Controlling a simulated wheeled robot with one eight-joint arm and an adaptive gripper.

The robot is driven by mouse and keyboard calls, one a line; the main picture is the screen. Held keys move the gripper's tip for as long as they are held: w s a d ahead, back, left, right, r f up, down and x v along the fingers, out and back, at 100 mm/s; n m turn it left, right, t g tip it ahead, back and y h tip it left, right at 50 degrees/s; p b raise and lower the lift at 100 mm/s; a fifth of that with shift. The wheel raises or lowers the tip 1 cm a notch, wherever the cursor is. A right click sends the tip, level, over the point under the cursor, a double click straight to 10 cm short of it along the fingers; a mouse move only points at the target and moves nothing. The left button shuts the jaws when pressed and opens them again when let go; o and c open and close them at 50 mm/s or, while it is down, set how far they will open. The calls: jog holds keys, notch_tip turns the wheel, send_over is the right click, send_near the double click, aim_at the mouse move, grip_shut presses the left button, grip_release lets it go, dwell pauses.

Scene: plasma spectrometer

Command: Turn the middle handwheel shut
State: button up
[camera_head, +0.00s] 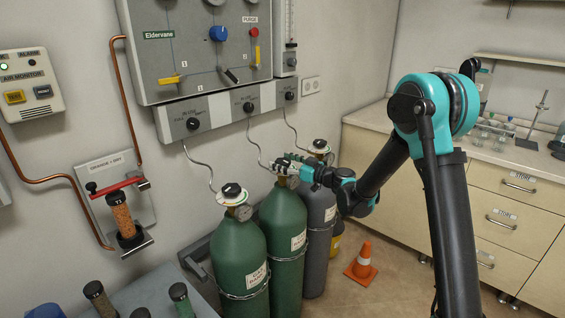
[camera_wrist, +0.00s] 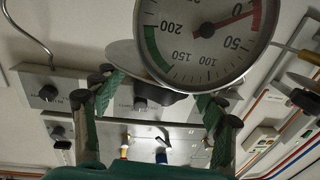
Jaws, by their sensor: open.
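Three gas cylinders stand in a row in the head view. The middle one (camera_head: 284,225) is green, and its top carries a valve with a gauge. My gripper (camera_head: 287,164) is at that valve, reaching in from the right and covering most of the middle handwheel. In the wrist view, my gripper (camera_wrist: 157,92) is open, with a green-padded finger on each side. A large round gauge (camera_wrist: 205,38) fills the top, and a pale disc (camera_wrist: 125,55) and dark part show behind it between the fingers. I cannot tell whether the fingers touch the handwheel.
The left green cylinder (camera_head: 236,255) and the right grey cylinder (camera_head: 321,215) stand close on either side, with black handwheels (camera_head: 231,190) on top. Thin hoses run up to a wall panel (camera_head: 205,45). An orange cone (camera_head: 362,262) is on the floor by a drawer counter (camera_head: 475,190).

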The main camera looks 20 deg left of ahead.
jog(key=c, duration=1.2)
